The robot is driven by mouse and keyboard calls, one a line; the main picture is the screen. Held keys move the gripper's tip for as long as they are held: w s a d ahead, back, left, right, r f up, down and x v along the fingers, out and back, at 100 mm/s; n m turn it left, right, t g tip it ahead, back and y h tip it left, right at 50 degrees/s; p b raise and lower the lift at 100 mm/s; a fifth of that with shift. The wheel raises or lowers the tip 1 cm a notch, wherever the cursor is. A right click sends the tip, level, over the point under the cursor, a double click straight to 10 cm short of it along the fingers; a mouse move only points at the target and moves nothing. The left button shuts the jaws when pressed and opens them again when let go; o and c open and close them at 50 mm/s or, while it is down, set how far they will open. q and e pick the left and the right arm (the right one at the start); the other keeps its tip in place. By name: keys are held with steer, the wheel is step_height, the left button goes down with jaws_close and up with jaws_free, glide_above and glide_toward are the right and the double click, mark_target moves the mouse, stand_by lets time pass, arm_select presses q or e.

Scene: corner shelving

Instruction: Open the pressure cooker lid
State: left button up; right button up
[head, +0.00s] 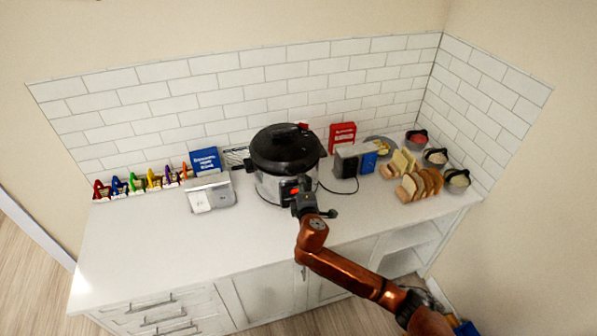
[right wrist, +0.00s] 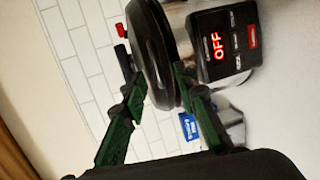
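The pressure cooker (head: 268,187) stands on the white counter, with a silver body and a control panel on its front. Its black lid (head: 286,148) is on top and looks closed. In the right wrist view the picture is turned, and the panel (right wrist: 222,42) reads OFF in red. The lid (right wrist: 153,45) shows there between and beyond the fingers. My right gripper (head: 306,204) is just in front of the cooker. In its wrist view the gripper (right wrist: 150,66) is open, with its green-and-black fingers apart. Contact with the lid cannot be told. My left gripper is not in view.
On the counter (head: 150,240), a blue box (head: 206,160) and a silver appliance (head: 211,193) stand left of the cooker. A toaster (head: 346,162), a red box (head: 342,136), bread slices (head: 420,184) and small bowls (head: 457,178) stand right. The front left counter is clear.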

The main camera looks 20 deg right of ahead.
mark_target(298, 172)
steer(key=shift+r+p+x, duration=0.15)
steer(key=shift+x, duration=1.8)
steer(key=shift+r+p+x, duration=0.15)
steer(key=shift+x, duration=1.75)
steer(key=shift+w+a, duration=0.1)
steer(key=shift+c, duration=0.3)
jaws_close()
